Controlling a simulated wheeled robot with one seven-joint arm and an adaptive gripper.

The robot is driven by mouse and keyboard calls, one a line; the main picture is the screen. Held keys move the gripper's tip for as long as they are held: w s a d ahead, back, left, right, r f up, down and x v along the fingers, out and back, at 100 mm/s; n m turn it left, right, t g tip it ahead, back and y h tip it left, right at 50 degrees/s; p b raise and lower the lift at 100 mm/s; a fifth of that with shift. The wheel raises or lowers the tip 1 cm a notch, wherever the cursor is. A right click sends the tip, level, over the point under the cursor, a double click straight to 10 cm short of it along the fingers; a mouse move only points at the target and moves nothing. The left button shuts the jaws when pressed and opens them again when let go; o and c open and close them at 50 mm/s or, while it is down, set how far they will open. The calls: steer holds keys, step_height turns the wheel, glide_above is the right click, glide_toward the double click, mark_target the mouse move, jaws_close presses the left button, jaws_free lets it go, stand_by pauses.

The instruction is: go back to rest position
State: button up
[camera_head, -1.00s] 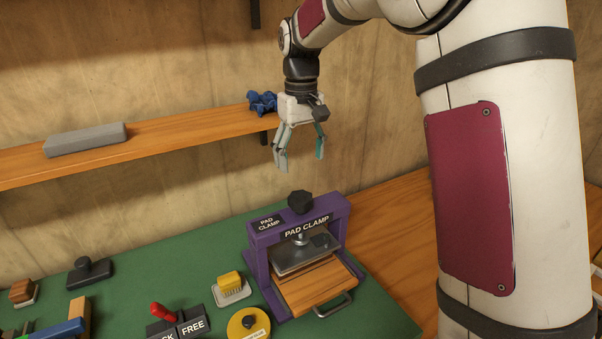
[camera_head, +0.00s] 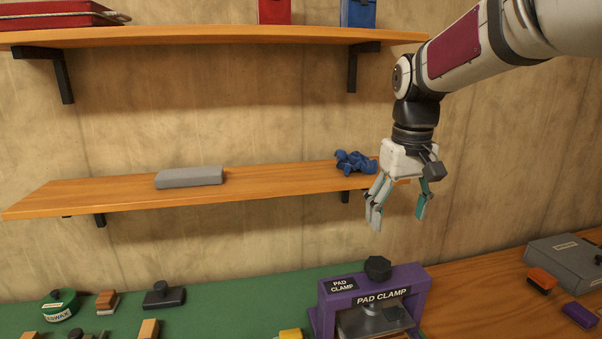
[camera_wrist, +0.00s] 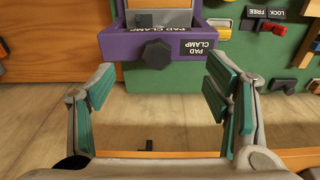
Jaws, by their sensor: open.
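My gripper (camera_head: 399,205) hangs pointing down in front of the wall, above the purple pad clamp (camera_head: 419,301). Its two teal-padded fingers are apart with nothing between them. In the wrist view my gripper (camera_wrist: 161,105) is also open and empty. Beyond its fingertips the pad clamp (camera_wrist: 120,46) with its black knob (camera_wrist: 158,54) stands on the bench, apart from the fingers.
A lower shelf (camera_head: 110,195) behind my gripper holds a grey block (camera_head: 189,177) and a crumpled blue thing (camera_head: 355,162). An upper shelf (camera_head: 220,37) runs above. A grey box (camera_head: 565,262) lies on the wooden bench at right. Open air surrounds my gripper.

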steer(key=s+f+m+t, duration=0.1)
steer(key=s+t, duration=0.3)
steer(key=s, duration=2.1)
steer(key=shift+f+m, duration=0.2)
steer(key=shift+m, duration=0.3)
